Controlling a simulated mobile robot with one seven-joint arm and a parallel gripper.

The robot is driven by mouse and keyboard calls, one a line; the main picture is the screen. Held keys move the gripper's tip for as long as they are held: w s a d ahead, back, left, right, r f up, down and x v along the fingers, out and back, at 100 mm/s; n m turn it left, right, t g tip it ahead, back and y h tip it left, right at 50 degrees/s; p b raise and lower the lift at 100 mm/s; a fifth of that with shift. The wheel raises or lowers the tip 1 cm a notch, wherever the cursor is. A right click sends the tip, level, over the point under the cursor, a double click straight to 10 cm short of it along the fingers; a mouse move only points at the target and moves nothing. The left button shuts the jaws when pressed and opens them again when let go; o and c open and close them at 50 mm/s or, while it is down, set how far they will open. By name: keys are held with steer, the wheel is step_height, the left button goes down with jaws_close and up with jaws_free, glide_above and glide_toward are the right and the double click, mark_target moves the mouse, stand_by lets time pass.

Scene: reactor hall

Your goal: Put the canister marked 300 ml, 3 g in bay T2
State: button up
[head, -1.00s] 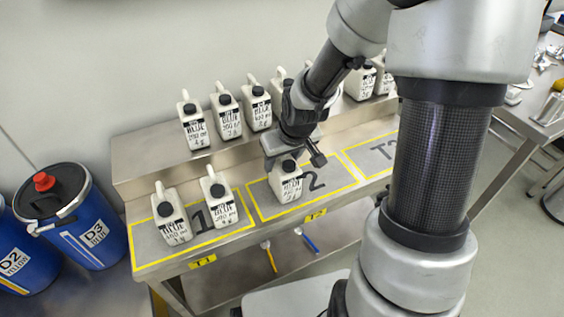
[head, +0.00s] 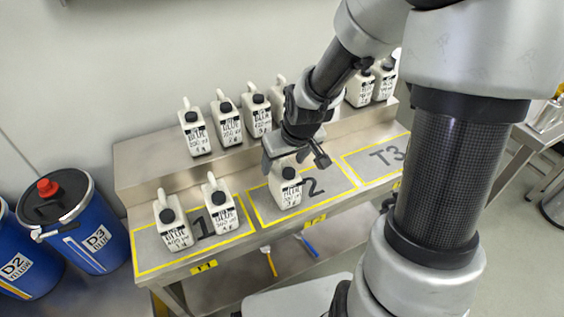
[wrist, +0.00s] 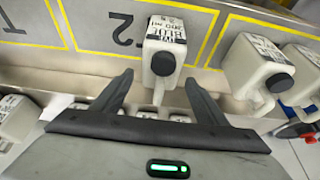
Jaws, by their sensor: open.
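A white canister (head: 286,190) with a black cap and a BLUE label stands upright in bay T2 (head: 333,188), the yellow-outlined area marked 2. My gripper (head: 290,158) is just above and behind this canister. In the wrist view the same canister (wrist: 165,50) stands beyond and between the tips of my open fingers (wrist: 155,85). The fingers appear apart from it.
Two similar canisters (head: 172,222) (head: 219,204) stand in bay T1 (head: 150,262). Several more canisters (head: 228,122) line the raised back shelf (head: 150,170). Bay T3 (head: 375,160) looks empty where visible. Blue drums (head: 75,225) stand left of the bench.

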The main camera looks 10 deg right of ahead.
steer(key=p+v, duration=0.4)
steer(key=v, duration=0.4)
steer(key=shift+s+r, duration=0.1)
steer(key=shift+r, duration=0.25)
